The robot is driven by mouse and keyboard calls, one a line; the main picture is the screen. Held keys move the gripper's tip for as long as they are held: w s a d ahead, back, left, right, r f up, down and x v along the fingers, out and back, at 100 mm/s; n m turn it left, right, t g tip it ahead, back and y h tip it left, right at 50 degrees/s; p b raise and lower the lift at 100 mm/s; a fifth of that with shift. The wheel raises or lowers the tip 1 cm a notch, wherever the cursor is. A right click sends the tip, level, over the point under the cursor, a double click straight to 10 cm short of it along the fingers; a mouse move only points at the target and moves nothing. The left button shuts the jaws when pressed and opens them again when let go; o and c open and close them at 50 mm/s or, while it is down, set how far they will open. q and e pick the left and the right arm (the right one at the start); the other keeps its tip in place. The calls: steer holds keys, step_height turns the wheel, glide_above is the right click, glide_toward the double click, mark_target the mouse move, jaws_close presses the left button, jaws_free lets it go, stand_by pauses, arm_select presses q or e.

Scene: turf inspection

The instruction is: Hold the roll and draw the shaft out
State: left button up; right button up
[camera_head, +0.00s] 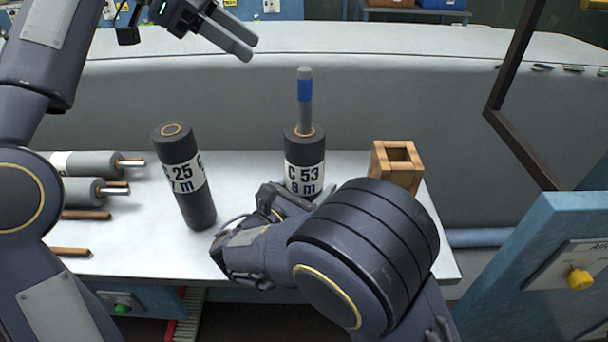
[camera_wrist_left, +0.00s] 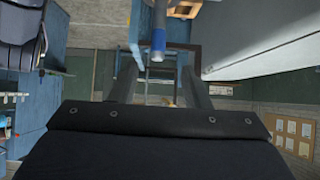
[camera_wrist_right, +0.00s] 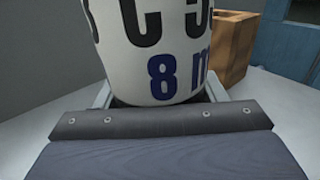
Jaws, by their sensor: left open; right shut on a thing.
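The dark roll marked C 53 (camera_head: 304,150) stands upright on the white table. Its label, with "8 m", fills the right wrist view (camera_wrist_right: 155,45). A grey shaft with a blue band (camera_head: 305,92) stands upright out of its top. My right gripper (camera_head: 290,192) is shut on the roll low down; its fingers are partly hidden by my arm and the roll. My left gripper (camera_head: 247,48) is open and empty, up and left of the shaft top. The shaft (camera_wrist_left: 158,35) also shows in the left wrist view, apart from the fingers.
A second roll, marked C 25 (camera_head: 184,178), stands to the left. Rolls with shafts (camera_head: 95,163) lie at the table's left. An open wooden box (camera_head: 397,165) stands at the right of the table (camera_head: 250,268). A brown frame (camera_head: 515,100) rises at far right.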

arm_select(q)
steer(key=w+a+f+n+t+y, duration=0.1)
steer(key=w+a+f+t+y, duration=0.2)
steer(key=w+a+t+y, duration=0.35)
steer(key=w+a+r+m+t+y, duration=0.1)
steer(key=a+r+m+t+y, duration=0.15)
steer(key=a+m+t, duration=0.5)
steer(key=m+g+h, duration=0.1)
steer(key=m+h, duration=1.1)
steer(key=m, duration=0.9)
glide_toward(300, 96)
steer(key=shift+n, duration=0.25)
steer(key=x, duration=1.1)
